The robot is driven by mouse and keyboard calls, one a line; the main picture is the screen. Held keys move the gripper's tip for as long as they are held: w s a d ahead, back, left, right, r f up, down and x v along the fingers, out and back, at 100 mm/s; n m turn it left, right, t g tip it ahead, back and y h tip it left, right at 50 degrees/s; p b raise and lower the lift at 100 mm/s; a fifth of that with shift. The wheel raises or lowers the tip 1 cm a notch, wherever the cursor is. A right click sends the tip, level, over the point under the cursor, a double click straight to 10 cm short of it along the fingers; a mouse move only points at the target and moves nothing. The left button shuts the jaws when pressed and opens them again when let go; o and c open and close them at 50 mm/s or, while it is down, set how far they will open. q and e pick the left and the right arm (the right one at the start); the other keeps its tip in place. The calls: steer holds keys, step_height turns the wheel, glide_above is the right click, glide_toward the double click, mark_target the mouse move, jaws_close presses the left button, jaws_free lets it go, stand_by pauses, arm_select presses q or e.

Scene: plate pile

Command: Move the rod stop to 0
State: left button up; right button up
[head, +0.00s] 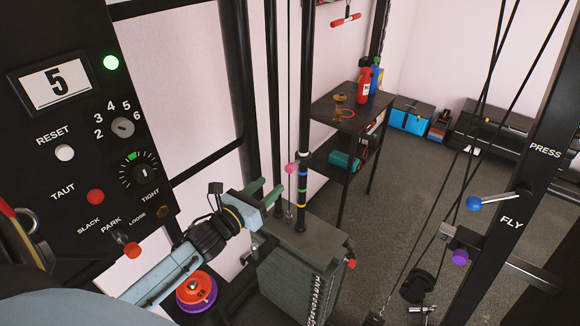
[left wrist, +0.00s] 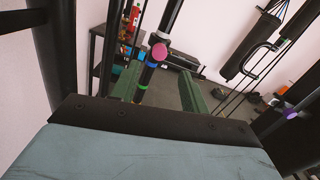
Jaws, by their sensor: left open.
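The rod stop's pink knob (head: 290,168) sits on an upright black rod (head: 304,100) above the weight stack. It also shows in the left wrist view (left wrist: 159,51). Blue, yellow and green bands (head: 302,190) mark the rod below the knob, and a pale band lies just above it. I cannot read a 0 on the rod. My left gripper (head: 262,193) is open, with green fingers, left of the rod and a little below the knob. In the left wrist view its fingers (left wrist: 160,92) stand apart, with the banded rod showing between them. My right gripper is not in view.
The weight stack (head: 300,275) stands below the gripper. A control panel (head: 85,130) at left has a display reading 5. Black uprights (head: 235,70) stand behind my left arm. A shelf (head: 345,115) with bottles stands behind. Cables and the FLY post (head: 510,200) are at right.

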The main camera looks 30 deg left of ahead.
mark_target(288, 170)
arm_select(q)
steer(key=w, duration=1)
steer(key=shift+d+p, duration=0.35)
steer(key=shift+d, duration=0.05)
steer(key=shift+c, duration=0.2)
jaws_close()
